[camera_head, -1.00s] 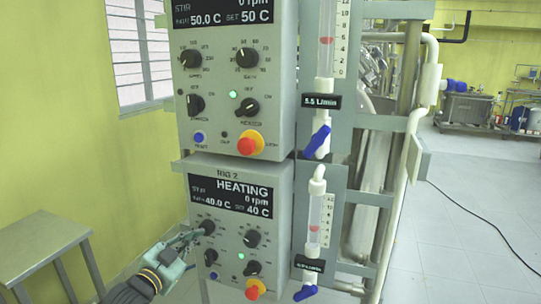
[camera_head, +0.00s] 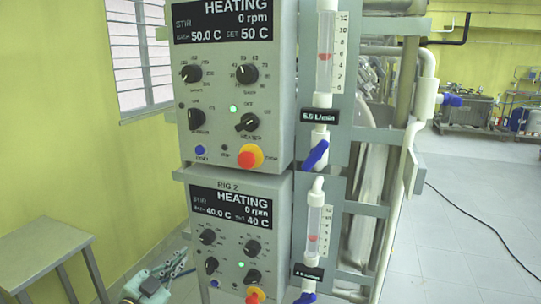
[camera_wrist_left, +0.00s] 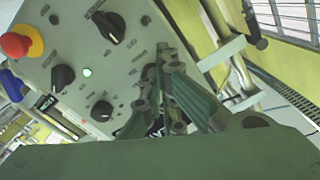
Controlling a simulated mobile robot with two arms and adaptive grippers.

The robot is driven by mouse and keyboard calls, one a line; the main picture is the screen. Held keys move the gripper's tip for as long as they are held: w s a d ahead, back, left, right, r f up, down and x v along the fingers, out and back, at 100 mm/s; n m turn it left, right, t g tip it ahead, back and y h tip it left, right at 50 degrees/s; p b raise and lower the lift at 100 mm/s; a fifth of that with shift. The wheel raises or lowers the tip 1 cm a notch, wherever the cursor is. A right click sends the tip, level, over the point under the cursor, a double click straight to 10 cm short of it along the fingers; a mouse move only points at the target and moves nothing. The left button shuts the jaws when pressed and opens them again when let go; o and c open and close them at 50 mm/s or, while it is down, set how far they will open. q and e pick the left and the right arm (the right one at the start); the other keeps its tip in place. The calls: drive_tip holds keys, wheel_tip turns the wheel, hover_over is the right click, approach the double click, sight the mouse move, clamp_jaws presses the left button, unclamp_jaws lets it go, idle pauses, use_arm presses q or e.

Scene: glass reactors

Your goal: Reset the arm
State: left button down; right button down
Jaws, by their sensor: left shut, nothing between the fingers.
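My left gripper (camera_head: 180,264) is low at the left edge of the lower control panel (camera_head: 280,225). Its fingers are shut and empty. The left wrist view shows the closed green fingers (camera_wrist_left: 163,68) from behind, in front of a grey panel face with black knobs. I cannot tell whether the fingertips touch the panel. My right gripper is in neither view.
Above the lower panel is a second grey control box (camera_head: 282,90) with knobs and a red-yellow button (camera_head: 250,157). Flow tubes with blue valves (camera_head: 316,155) stand at its right. A grey table (camera_head: 40,250) stands left. Floor at right (camera_head: 470,220) is open.

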use_arm(q)
drive_tip(key=shift+f, duration=0.15)
